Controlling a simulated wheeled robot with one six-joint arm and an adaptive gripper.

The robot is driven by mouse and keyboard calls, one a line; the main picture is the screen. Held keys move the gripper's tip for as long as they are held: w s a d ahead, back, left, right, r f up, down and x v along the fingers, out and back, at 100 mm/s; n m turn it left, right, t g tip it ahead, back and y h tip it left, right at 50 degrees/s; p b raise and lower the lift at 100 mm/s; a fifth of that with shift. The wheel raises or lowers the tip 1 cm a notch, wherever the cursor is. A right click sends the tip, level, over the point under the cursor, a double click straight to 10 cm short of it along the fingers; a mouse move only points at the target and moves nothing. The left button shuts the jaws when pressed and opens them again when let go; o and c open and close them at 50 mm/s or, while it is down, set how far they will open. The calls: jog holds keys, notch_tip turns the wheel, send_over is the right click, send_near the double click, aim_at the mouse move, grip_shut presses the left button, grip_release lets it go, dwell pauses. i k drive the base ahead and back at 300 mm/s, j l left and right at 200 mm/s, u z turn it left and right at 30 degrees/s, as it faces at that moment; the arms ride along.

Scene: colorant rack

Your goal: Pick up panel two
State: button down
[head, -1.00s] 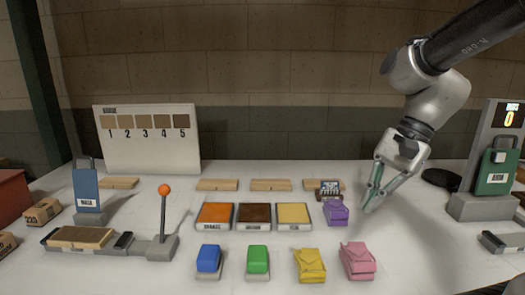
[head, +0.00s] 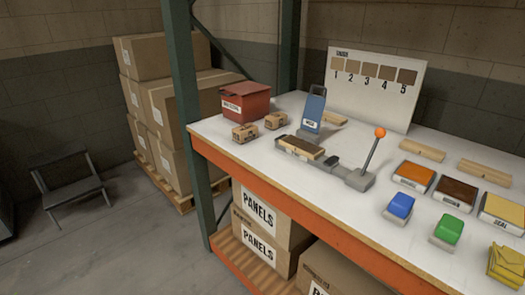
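My gripper is outside the head view now. Several light wooden panels lie on the white table. One panel (head: 422,149) is behind the orange pad, and another panel (head: 485,172) is to its right. A third panel (head: 332,118) lies partly hidden behind the blue stand marked with a label. A brown panel (head: 300,146) sits in the grey lever fixture (head: 330,165). I see no number on these panels, so I cannot tell which is panel two. The gauge board (head: 375,85) at the back shows brown swatches numbered 1 to 5.
The fixture's lever has an orange knob (head: 380,132). A red box (head: 246,101) and small cartons (head: 245,133) stand at the table's left end. Blue (head: 400,205) and green (head: 448,229) blocks sit near the front. A green post (head: 190,120) stands at the left corner. Boxes marked PANELS (head: 259,212) are below.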

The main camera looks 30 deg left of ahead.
aim_at(310, 150)
jog(key=k+u, duration=0.1)
jog(key=u, duration=0.25)
jog(key=k+u, duration=0.1)
jog(key=u, duration=0.25)
jog(key=k+j+u, duration=0.1)
jog(key=u, duration=0.25)
